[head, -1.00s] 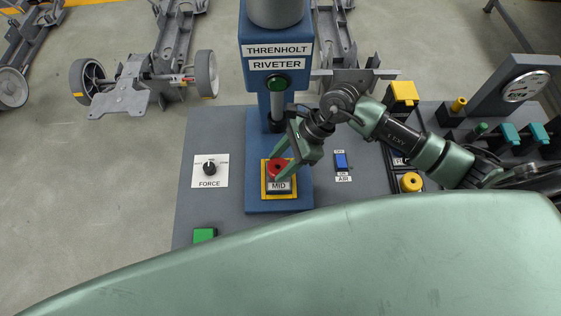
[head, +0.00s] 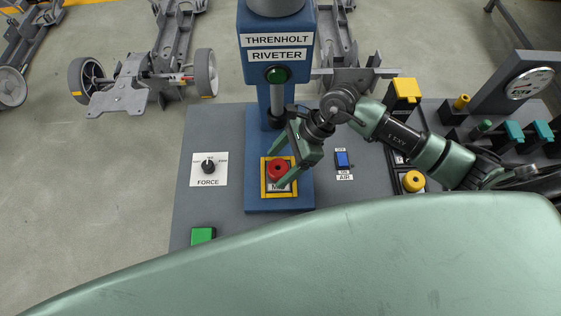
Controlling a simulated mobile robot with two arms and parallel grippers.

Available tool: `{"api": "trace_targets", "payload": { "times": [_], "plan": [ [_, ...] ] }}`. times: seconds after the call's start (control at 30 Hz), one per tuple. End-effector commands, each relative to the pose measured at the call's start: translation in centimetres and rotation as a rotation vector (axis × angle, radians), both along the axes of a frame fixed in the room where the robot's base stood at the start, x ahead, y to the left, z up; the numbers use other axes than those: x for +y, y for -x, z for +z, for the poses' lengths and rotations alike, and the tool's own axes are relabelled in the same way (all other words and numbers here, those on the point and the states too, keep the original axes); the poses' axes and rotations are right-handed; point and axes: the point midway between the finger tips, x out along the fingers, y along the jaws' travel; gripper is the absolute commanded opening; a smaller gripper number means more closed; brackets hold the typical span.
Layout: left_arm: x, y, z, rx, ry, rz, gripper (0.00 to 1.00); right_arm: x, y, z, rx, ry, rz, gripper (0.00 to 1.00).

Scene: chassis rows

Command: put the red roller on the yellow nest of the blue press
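The red roller (head: 277,168) stands upright on the yellow nest (head: 265,190) at the foot of the blue press (head: 252,150). My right gripper (head: 275,171) reaches in from the right with one finger behind the roller and one in front. The fingers look spread, with the roller between them and small gaps at its sides. The front finger covers part of the nest's MID label. My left gripper is not in view.
The press head (head: 275,60) and its ram hang above and behind the nest. A force knob (head: 208,167), a green block (head: 203,235) and a blue air switch (head: 342,159) sit on the grey bench. My green body hides the near edge.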

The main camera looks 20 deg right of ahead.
Motion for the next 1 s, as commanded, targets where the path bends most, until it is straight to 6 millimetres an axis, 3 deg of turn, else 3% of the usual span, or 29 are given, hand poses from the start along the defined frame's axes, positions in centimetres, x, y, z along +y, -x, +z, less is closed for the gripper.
{"api": "trace_targets", "payload": {
  "times": [0.37, 0.73, 1.0],
  "plan": [
    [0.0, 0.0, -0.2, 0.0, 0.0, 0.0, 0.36, -0.4, -0.1, 0.3, -0.001, 0.002, 0.0, 0.75],
    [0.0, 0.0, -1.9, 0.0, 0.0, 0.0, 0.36, -3.6, -0.2, 5.0, -0.004, 0.003, 0.0, 0.75],
    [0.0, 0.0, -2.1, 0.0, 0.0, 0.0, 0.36, -4.4, -0.1, 6.5, 0.0, 0.0, 0.0, 0.75]
  ]
}}
